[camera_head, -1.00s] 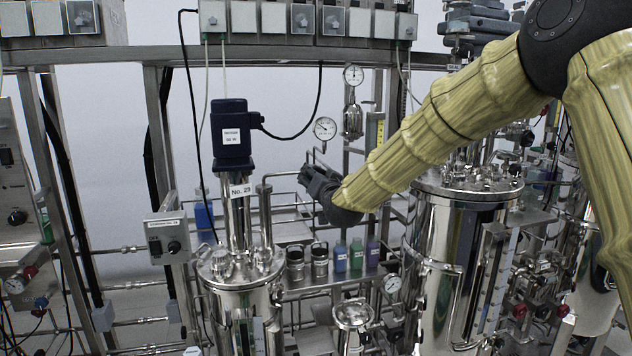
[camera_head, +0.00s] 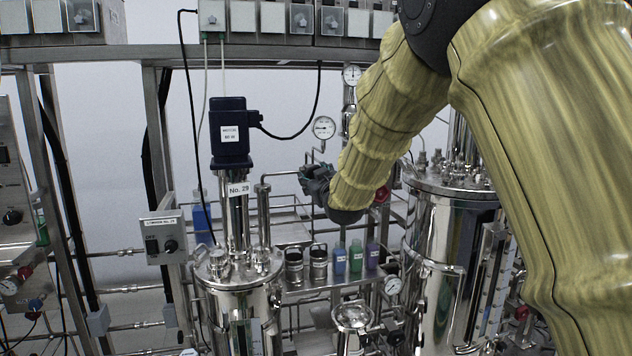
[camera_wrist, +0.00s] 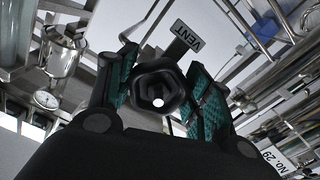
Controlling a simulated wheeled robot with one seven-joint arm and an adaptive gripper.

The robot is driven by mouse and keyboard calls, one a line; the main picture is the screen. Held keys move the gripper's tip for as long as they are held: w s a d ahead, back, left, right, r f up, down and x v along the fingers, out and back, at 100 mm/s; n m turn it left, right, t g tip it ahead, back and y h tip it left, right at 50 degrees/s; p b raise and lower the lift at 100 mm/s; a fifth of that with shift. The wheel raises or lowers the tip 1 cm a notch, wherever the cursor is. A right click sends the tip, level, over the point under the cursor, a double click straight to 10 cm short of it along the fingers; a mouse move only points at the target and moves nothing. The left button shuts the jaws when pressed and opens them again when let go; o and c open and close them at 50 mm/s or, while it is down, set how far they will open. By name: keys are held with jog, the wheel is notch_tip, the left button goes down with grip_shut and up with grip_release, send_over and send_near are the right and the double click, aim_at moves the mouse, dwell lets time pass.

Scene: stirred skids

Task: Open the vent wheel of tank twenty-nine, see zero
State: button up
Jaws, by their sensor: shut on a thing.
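Tank No. 29 (camera_head: 238,275) is the steel vessel at left centre in the head view, with a dark blue motor (camera_head: 230,133) on top and a "No. 29" label (camera_head: 239,188). My gripper (camera_head: 312,183) is right of its column, at the piping; it hides what it holds there. In the wrist view, the teal pads of my gripper (camera_wrist: 160,88) are closed on both sides of a black wheel (camera_wrist: 150,74) with a bright centre. A "VENT" tag (camera_wrist: 188,37) is just behind it. A round gauge (camera_head: 323,127) hangs above my gripper; its reading is too small to tell.
A larger steel tank (camera_head: 425,265) stands right of my forearm. Small bottles (camera_head: 355,257) and steel canisters (camera_head: 318,264) sit on a shelf below my gripper. A switch box (camera_head: 163,238) is left of the tank. Pipes and frame bars crowd the wrist view.

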jog(key=shift+f+n, duration=0.15)
jog(key=shift+n, duration=0.35)
jog(key=o, duration=1.1)
jog(key=shift+d, duration=0.1)
jog(key=shift+c, duration=0.2)
jog(key=v, duration=1.2)
